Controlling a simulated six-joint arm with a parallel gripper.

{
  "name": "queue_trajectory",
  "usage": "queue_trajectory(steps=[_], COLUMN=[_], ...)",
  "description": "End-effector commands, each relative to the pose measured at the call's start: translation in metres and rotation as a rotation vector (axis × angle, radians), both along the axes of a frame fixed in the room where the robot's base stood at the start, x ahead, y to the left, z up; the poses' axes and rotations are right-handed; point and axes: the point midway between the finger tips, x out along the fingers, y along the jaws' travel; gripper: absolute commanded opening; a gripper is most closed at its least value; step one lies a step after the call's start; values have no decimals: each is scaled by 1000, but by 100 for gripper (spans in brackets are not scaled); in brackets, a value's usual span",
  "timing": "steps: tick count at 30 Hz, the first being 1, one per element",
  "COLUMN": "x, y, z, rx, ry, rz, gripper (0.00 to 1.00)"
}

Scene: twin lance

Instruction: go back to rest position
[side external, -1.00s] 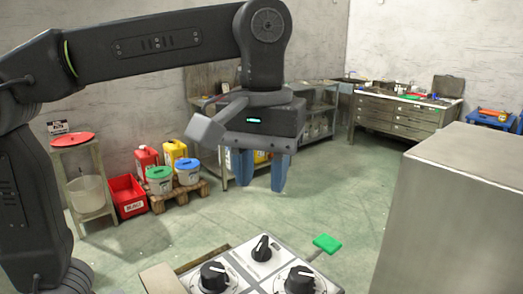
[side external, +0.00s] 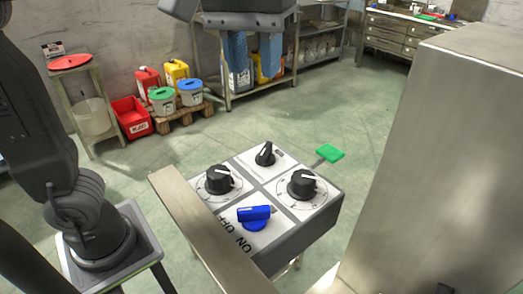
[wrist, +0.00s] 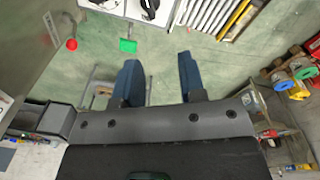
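My gripper (side external: 253,62) hangs at the top of the side external view, above and behind the control box (side external: 322,213). Its two blue fingers point down, apart and empty. The wrist view also shows the open gripper (wrist: 159,62) with nothing between the fingers. The box carries a left black dial (side external: 217,180), a right black dial (side external: 302,185), a small black knob (side external: 265,154) and a blue switch (side external: 255,213) by ON and OFF marks. The gripper touches none of them. Most of my upper arm is out of the side view.
A tall metal cabinet (side external: 440,150) stands at right. A metal bar (side external: 205,225) runs beside the box. A green piece (side external: 329,153) sticks out behind it. A red bin (side external: 132,118) and several containers stand at back left. The floor between is clear.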

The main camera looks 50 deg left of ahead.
Motion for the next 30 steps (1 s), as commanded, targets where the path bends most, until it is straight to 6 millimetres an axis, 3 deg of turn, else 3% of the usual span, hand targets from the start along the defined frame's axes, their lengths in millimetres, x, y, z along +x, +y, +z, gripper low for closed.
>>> queue_trajectory(steps=[9, 15, 18, 23, 30], x=[-33, -57, -64, -69, -69], y=[79, 110, 118, 123, 122], z=[-76, -130, -148, -160, -161], rx=[16, 95, 128, 152, 153], ry=[-249, -376, -412, -434, -434], rz=[-241, -377, -419, -452, -455], gripper=[37, 37, 37, 37, 37])
